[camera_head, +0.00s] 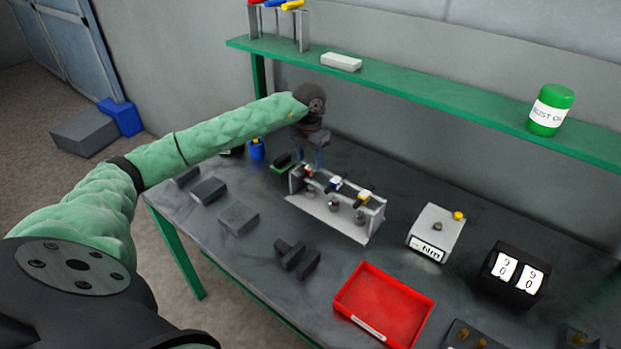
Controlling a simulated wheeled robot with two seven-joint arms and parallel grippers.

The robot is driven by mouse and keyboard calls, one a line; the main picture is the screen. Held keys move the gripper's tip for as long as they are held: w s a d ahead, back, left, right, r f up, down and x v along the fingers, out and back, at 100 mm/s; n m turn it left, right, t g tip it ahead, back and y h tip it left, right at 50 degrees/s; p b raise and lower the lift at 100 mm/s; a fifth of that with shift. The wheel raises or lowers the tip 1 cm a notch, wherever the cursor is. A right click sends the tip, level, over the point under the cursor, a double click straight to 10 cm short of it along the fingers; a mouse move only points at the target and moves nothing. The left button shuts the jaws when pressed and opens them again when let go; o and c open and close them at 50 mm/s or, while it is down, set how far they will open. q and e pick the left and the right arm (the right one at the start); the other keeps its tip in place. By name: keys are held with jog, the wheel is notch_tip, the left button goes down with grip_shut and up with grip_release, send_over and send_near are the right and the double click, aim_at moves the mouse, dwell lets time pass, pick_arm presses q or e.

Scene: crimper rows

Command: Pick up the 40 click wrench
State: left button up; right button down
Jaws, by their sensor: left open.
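A grey rack (349,228) stands on the dark bench and holds several tools with coloured ends: a red one (308,171) at the left, a blue one (334,183) in the middle and a yellow one (363,197) at the right. No mark for 40 can be read on them, so I cannot tell which is the 40 click wrench. My left gripper (318,158) is open and points down at the back of the rack's left end, close to the red-ended tool. Whether it touches anything is unclear. My right gripper is out of view.
A red tray (390,269), a tester box marked Nm (437,226) and a black number display (514,275) stand right of the rack. Dark blocks (239,217) lie left and in front. A green shelf (420,96) with a green can (551,110) runs above the bench.

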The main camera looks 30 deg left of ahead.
aim_at(310, 167)
pick_arm(q)
jog(key=f, duration=0.3)
jog(key=f+b, duration=0.1)
jog(key=f, duration=0.1)
jog(key=shift+w+f, duration=0.2)
jog(key=shift+f, duration=0.2)
jog(key=shift+r, duration=0.1)
grip_shut()
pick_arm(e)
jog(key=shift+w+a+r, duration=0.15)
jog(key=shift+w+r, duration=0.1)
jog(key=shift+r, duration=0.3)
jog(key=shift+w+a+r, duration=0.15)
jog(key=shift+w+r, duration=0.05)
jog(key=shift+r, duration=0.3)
